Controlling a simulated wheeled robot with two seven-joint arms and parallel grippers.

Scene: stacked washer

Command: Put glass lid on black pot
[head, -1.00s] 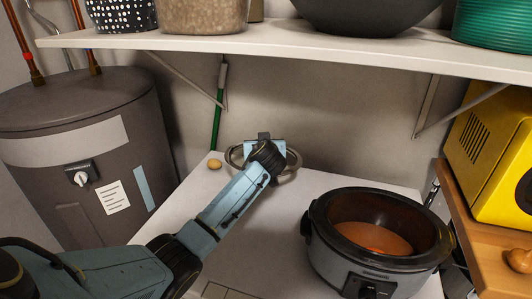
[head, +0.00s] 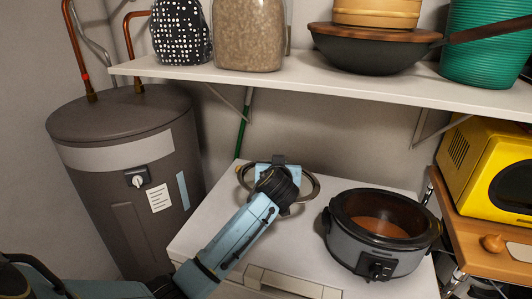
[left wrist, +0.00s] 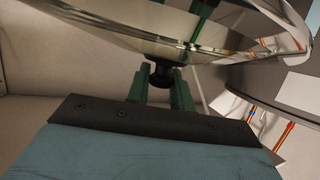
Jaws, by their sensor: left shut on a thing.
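The glass lid (head: 313,190) shows in the head view as a metal-rimmed ring behind my left gripper (head: 279,168), over the back left of the white top. In the left wrist view the glass lid (left wrist: 150,30) fills the upper part, and its dark knob (left wrist: 160,75) sits between the green fingers of my left gripper (left wrist: 160,88). The gripper is shut on the knob. My gripper and arm hide much of the lid in the head view. The black pot (head: 372,258), a slow cooker with orange-brown contents, stands open to the right of the lid. My right gripper is not in view.
A white shelf (head: 330,88) with jars, a pan (head: 370,55) and a green basket (head: 485,45) overhangs the back. A grey tank (head: 120,170) stands left. A yellow microwave (head: 490,170) on a wooden surface (head: 450,215) stands right of the pot.

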